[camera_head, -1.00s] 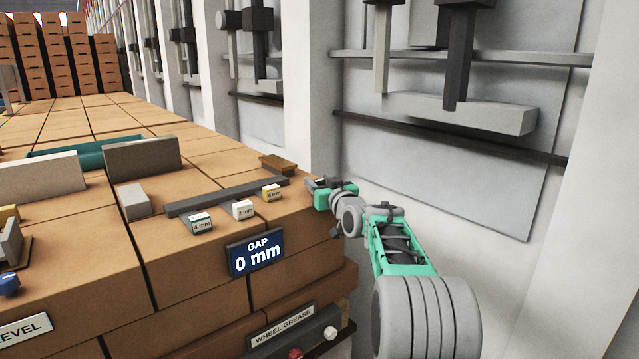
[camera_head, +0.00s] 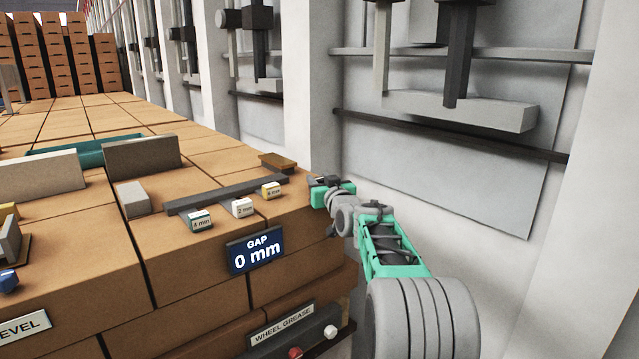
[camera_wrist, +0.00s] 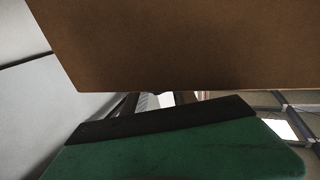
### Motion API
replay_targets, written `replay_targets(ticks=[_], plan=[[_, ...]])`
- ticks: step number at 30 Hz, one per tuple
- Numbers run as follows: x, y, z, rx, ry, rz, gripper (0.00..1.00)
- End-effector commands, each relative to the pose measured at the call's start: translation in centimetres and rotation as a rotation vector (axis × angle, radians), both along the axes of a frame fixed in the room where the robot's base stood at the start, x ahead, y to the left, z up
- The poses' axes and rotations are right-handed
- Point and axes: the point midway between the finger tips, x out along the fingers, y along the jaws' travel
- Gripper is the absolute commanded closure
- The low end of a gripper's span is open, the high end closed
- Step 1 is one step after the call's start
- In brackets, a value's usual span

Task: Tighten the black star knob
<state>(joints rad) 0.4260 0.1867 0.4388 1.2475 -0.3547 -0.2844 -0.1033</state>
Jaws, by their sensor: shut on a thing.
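My gripper (camera_head: 322,184) is at the right end of the brown brick-coloured bench, close against its side, below a small brown block. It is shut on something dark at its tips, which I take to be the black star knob. The knob's outline is hidden by the gripper, so its star shape does not show. In the wrist view the green and black gripper body (camera_wrist: 190,145) fills the bottom, and a brown surface (camera_wrist: 190,45) covers the top. A blue sign reading GAP 0 mm (camera_head: 257,253) is on the bench's front face.
A dark bar (camera_head: 228,194) lies on the bench top, with blocks marked 4 mm (camera_head: 200,221) and 2 mm (camera_head: 243,208) and a yellow-marked block (camera_head: 271,190) before it. Pale wall panels (camera_head: 440,160) stand close behind my arm. A WHEEL GREASE label (camera_head: 282,324) is below.

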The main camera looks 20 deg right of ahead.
Motion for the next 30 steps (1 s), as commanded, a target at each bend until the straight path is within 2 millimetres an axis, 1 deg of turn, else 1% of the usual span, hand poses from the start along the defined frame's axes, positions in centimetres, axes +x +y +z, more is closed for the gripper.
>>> replay_targets(ticks=[1, 6, 18, 24, 30], plan=[[0.03, 0.3, -0.15, -0.001, -0.002, -0.021, 1.0], [0.07, 0.5, -0.22, -0.001, -0.002, -0.13, 1.0], [0.13, 0.39, -0.1, 0.0, -0.001, -0.391, 1.0], [0.11, 0.26, -0.09, 0.001, 0.0, -0.461, 1.0], [0.04, 0.15, 0.04, 0.0, -0.001, -0.484, 1.0]])
